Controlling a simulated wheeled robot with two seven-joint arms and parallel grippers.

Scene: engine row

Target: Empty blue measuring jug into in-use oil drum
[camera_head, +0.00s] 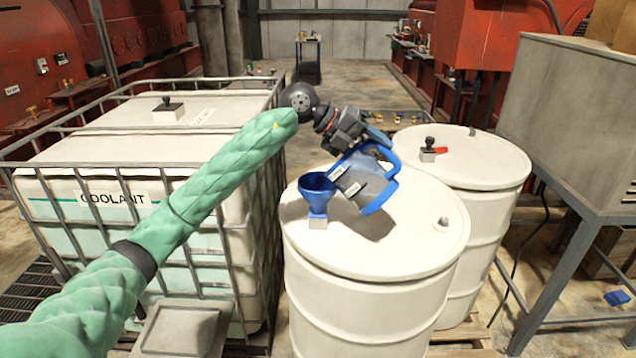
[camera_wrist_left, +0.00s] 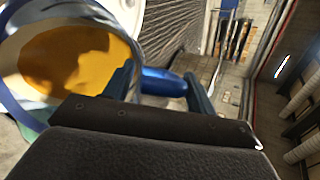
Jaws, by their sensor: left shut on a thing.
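The blue measuring jug (camera_head: 368,177) is tilted over the near white drum (camera_head: 375,283), its lower-left side close to the blue funnel (camera_head: 318,191). The funnel stands upright on the near drum's lid. My left gripper (camera_head: 372,140) is shut on the jug's handle. In the left wrist view the jug (camera_wrist_left: 20,112) shows amber oil (camera_wrist_left: 75,60) inside, and the gripper fingers (camera_wrist_left: 165,85) close around the blue handle. I cannot tell whether oil is flowing out. My right gripper is not in view.
A second white drum (camera_head: 470,168) with a capped fitting (camera_head: 428,150) stands behind to the right. A caged coolant tank (camera_head: 110,195) stands on the left, under my left arm. A grey metal bench (camera_head: 575,130) is at the right.

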